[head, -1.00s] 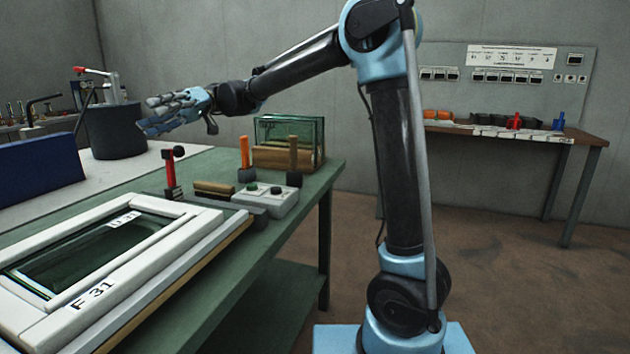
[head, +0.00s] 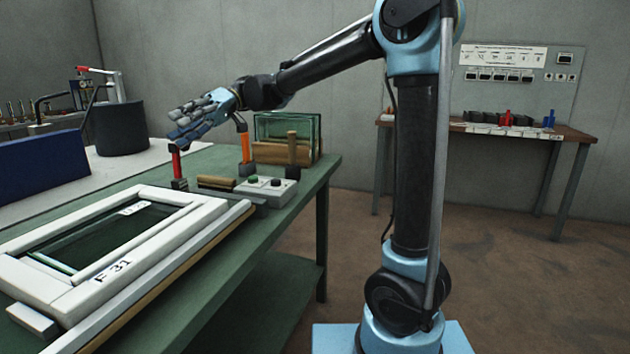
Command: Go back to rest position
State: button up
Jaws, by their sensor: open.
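My gripper (head: 180,125) is at the end of my raised arm, left of centre in the head view. It is open, with its fingers pointing left, and I see nothing in it. It is above the green workbench (head: 262,235). The red-handled tool (head: 177,165) stands on the bench just below the fingers. I cannot tell whether the fingertips touch it.
A blue panel (head: 40,166) and black cylinder (head: 120,128) are left. A wooden table (head: 575,133) is far right, with open floor before it.

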jog(key=w+d+f+m+t, duration=0.1)
jog(key=d+f+m+t, duration=0.25)
jog(key=d+f, duration=0.4)
jog(key=w+d+f+m+t, duration=0.1)
jog(key=d+f+m+t, duration=0.25)
jog(key=d, duration=0.65)
jog(key=w+d+f+m+t, duration=0.1)
jog(key=d+f+m+t, duration=0.25)
jog(key=d+f, duration=0.4)
jog(key=s+d+f+m+t+h, duration=0.1)
jog(key=s+d+f+m+h, duration=0.1)
jog(key=d+f, duration=0.3)
jog(key=s+d+f+m+t+h, duration=0.2)
jog(key=d+f+m, duration=0.2)
jog(key=d, duration=0.7)
jog(key=s+d+f+m+t+h, duration=0.2)
jog(key=d+f+m+h, duration=0.1)
jog(key=d+f, duration=0.4)
jog(key=shift+d, duration=0.85)
jog(key=shift+f, duration=0.15)
jog(key=c, duration=0.3)
jog(key=shift+d, duration=0.15)
jog(key=shift+c, duration=0.3)
